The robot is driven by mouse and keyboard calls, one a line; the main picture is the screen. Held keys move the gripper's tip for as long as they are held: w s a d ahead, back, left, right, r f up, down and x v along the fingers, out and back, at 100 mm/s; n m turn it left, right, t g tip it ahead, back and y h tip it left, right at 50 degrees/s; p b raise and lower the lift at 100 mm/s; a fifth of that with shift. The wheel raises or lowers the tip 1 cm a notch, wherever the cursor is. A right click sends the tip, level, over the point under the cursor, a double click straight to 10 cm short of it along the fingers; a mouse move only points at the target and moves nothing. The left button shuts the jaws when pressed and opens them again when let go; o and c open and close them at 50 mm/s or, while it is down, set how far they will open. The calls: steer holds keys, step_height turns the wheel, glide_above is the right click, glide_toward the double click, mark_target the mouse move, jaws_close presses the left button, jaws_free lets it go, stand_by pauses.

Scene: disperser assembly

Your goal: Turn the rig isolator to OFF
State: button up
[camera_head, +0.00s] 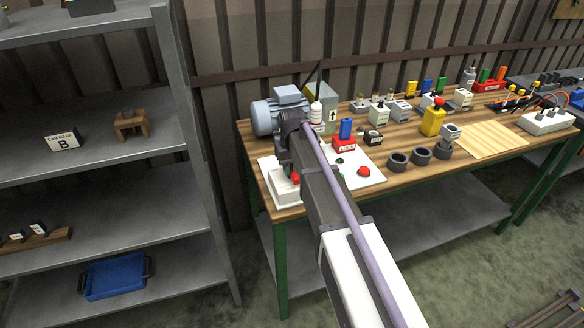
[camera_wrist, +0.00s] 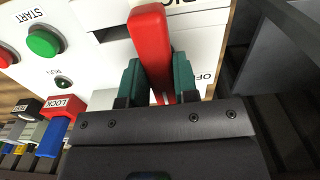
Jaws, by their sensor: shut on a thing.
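The rig isolator's red handle (camera_wrist: 150,40) stands between the two green fingers of my gripper (camera_wrist: 158,85) in the wrist view. The fingers are shut on it from both sides. Its white panel (camera_wrist: 105,22) carries partly hidden lettering, including "OF" at the right. In the head view a small part of the red handle (camera_head: 295,176) shows beside my gripper (camera_head: 291,150) at the left end of the workbench, above a white box (camera_head: 281,188). My arm hides much of the isolator there. I cannot tell the handle's exact setting.
A green START button (camera_wrist: 43,41) and a red LOCK block (camera_wrist: 62,106) are near the handle. A grey-blue motor (camera_head: 266,117) stands behind my gripper. Black rings (camera_head: 397,160) and several small items stand on the wooden bench (camera_head: 400,186). A grey shelf (camera_head: 180,110) rises at the left.

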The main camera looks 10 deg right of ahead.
steer(key=n, duration=0.4)
steer(key=shift+n, duration=0.4)
steer(key=n, duration=0.4)
steer(key=shift+n, duration=0.3)
steer(key=n, duration=0.4)
steer(key=shift+n, duration=2.2)
steer(key=o, duration=0.9)
